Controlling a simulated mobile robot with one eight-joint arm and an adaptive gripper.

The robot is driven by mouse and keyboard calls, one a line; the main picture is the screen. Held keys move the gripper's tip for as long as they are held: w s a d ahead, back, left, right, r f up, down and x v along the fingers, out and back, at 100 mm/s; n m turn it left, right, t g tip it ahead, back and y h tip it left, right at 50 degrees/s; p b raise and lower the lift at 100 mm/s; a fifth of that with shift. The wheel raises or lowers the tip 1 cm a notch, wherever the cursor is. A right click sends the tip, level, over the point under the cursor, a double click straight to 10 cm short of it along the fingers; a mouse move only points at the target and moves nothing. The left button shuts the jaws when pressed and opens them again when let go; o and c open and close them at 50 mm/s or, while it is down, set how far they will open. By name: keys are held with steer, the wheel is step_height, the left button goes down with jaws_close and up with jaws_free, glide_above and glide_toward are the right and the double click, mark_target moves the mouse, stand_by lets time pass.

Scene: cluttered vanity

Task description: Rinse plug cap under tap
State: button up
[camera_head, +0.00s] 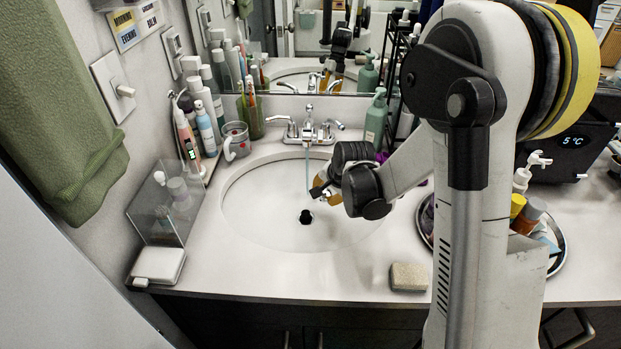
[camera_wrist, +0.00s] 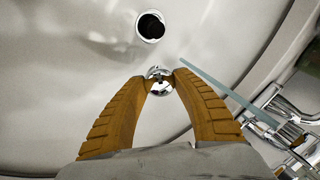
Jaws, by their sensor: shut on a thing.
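My gripper (camera_wrist: 160,84) has its two orange ribbed fingers closed on the plug cap (camera_wrist: 159,74), a small shiny chrome piece at the fingertips. In the head view my gripper (camera_head: 318,190) hangs over the right part of the white sink basin (camera_head: 252,212); the plug cap is too small to make out there. The chrome tap (camera_head: 308,130) stands at the back of the basin. A thin bluish stream of water (camera_head: 308,168) falls from its spout; the stream (camera_wrist: 225,90) also shows in the wrist view, ending just right of the plug cap, apart from it. The drain hole (camera_wrist: 150,26) is dark and uncovered.
A green soap bottle (camera_head: 375,118) stands right of the tap. A cup (camera_head: 236,141) and several bottles stand at the back left. A clear box (camera_head: 163,205) is at the left edge. A beige sponge or soap block (camera_head: 408,277) lies at the front right.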

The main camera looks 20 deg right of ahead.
stand_by(0.3)
steer(key=s+r+p, duration=0.2)
steer(key=s+r, duration=0.2)
steer(key=s, duration=0.1)
steer(key=shift+d, duration=0.3)
stand_by(0.7)
